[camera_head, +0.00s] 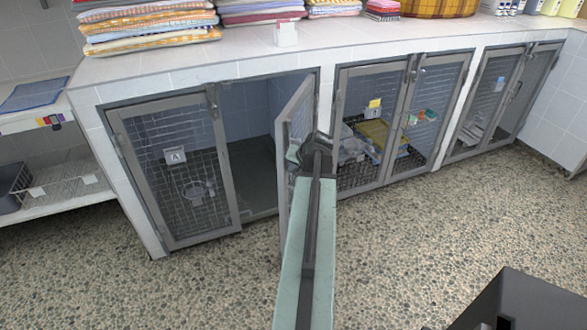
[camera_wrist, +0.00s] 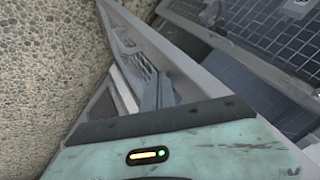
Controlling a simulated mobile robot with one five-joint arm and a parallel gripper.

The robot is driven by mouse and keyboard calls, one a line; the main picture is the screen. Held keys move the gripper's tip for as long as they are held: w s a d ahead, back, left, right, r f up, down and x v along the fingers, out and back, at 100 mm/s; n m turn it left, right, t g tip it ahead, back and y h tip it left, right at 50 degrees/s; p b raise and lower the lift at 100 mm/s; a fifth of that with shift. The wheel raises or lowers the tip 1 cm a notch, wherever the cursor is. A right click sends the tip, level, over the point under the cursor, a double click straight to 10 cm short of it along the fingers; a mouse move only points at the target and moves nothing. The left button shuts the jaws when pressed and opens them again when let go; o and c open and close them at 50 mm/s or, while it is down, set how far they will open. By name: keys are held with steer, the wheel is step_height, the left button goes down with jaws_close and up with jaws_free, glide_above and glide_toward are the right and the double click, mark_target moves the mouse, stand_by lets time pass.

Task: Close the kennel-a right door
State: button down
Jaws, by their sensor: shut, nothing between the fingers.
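Kennel A is the leftmost kennel in the head view, with an "A" label (camera_head: 175,156) on its left door (camera_head: 230,165), which looks shut. Its right door (camera_head: 284,185) stands open, swung outward from the hinge side on the right. My gripper (camera_head: 309,150) is at this door, in front of its right-hand face; the arm hides the fingertips there. In the wrist view my gripper (camera_wrist: 152,88) is shut and empty, close to the door's grey frame and mesh (camera_wrist: 190,82). I cannot tell whether it touches the door.
Two more kennels with shut doors (camera_head: 385,125) stand to the right. Towel stacks (camera_head: 150,25) lie on the countertop (camera_head: 250,48). A shelf (camera_head: 50,195) is at far left. A dark box (camera_head: 525,300) is at lower right. The pebbled floor (camera_head: 400,240) in front is clear.

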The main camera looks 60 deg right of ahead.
steer(key=w+d+m+h, duration=0.1)
steer(key=w+d+m, duration=0.1)
steer(key=w, duration=1.5)
steer(key=w+d+m+g+h, duration=0.1)
steer(key=w+d, duration=0.3)
steer(key=w, duration=1.2)
steer(key=shift+w+r+m+g, duration=0.3)
steer(key=shift+w+r+m, duration=0.1)
steer(key=shift+m, duration=0.3)
steer(key=shift+d, duration=0.1)
steer(key=s+a+r+p, duration=0.6)
steer(key=a+r+p, duration=0.1)
steer(key=a+p, duration=0.1)
steer(key=shift+a+r+g+p, duration=0.2)
steer(key=shift+a+g+p, duration=0.1)
steer(key=shift+a, duration=0.35)
